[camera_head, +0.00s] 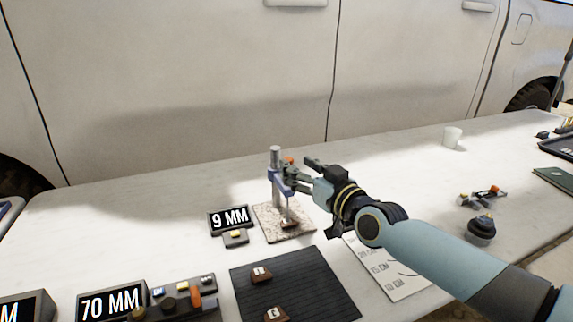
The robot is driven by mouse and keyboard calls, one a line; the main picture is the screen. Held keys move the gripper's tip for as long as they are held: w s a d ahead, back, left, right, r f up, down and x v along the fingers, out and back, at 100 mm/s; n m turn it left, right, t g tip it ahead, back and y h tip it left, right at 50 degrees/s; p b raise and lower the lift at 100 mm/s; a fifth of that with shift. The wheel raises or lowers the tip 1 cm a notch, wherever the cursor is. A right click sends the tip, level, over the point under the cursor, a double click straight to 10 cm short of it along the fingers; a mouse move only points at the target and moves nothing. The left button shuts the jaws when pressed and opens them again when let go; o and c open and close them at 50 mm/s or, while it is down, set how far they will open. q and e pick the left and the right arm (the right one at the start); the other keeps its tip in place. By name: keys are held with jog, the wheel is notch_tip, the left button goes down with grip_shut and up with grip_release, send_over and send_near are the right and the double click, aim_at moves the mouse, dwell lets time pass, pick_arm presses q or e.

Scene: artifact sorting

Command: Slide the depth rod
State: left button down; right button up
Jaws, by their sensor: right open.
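The depth gauge stand has a grey upright post (275,160) with a blue-grey clamp (279,180), on a speckled stone base (298,236). A thin depth rod (287,206) hangs from the clamp's arm above a small brown shard (289,223) on the base. I cannot tell whether the rod touches the shard. My right gripper (296,178) reaches in from the right, with its open fingers at the clamp's arm beside the rod's top. An orange part (289,160) shows just behind it. A display (231,218) left of the base reads 9 MM. My left gripper is out of view.
A dark ribbed mat (335,290) with brown shards lies in front. A second display (111,302) reads 70 MM, beside a small device (184,298). A printed sheet (404,285) lies under my right arm. A white cup (452,137) stands at the back right.

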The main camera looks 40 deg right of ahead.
aim_at(288, 159)
jog(key=shift+w+b, duration=0.75)
jog(key=shift+w, duration=1.6)
jog(key=shift+c, duration=0.4)
grip_shut()
jog(key=shift+f, duration=0.15)
